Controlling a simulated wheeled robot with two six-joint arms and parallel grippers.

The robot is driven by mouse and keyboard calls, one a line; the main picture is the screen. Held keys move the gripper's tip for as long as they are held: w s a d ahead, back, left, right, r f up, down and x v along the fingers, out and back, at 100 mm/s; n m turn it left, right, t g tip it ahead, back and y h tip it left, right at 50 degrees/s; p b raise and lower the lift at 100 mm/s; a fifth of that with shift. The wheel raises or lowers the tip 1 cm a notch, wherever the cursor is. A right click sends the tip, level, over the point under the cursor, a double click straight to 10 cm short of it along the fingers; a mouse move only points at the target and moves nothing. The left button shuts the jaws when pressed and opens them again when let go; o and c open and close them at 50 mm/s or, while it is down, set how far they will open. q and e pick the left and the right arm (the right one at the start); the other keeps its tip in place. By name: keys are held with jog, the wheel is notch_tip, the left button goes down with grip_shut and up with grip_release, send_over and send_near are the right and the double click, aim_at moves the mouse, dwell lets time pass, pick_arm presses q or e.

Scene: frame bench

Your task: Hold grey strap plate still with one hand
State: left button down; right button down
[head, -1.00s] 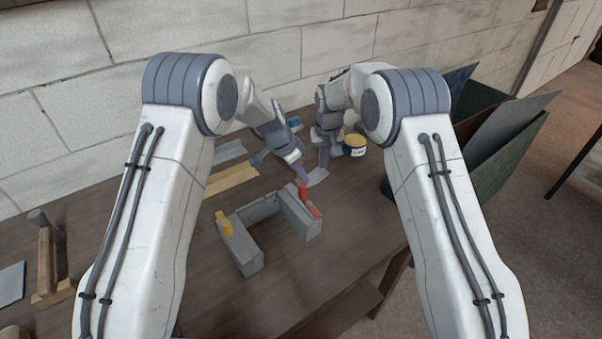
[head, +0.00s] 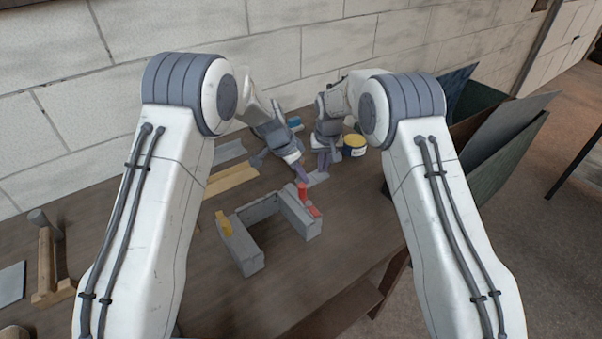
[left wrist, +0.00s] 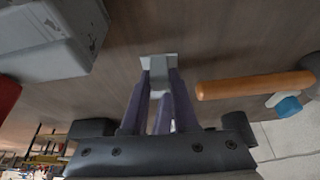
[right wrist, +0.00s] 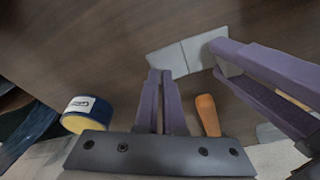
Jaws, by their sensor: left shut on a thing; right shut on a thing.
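The grey strap plate (head: 318,179) lies at the far middle of the bench, beyond the U-shaped grey frame. A line across it shows in the right wrist view (right wrist: 174,56). My left gripper (head: 301,177) reaches its left end and is shut on it; in the left wrist view the plate (left wrist: 158,61) shows at the fingertips. My right gripper (head: 323,167) is shut on the plate's far edge, its fingers close together in the right wrist view (right wrist: 160,74). The fingers hide parts of the plate.
The grey frame (head: 247,259) carries a yellow piece (head: 224,223) and a red piece (head: 303,192). A blue-and-yellow tin (head: 354,146) stands right of my right gripper. An orange handle (left wrist: 255,88) lies near my left gripper. Bare bench lies in front of the frame.

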jog(key=shift+s+f, duration=0.35)
jog(key=shift+f, duration=0.25)
jog(key=shift+w+r, duration=0.15)
jog(key=shift+r, duration=0.95)
jog(key=shift+w+r, duration=0.1)
jog(key=shift+r, duration=0.95)
jog(key=shift+w+v, duration=0.2)
jog(key=shift+v, duration=0.85)
jog(key=shift+w+v, duration=0.25)
jog(key=shift+v, duration=0.8)
jog(key=shift+r, duration=0.1)
pick_arm(q)
jog(key=c, duration=0.6)
grip_release()
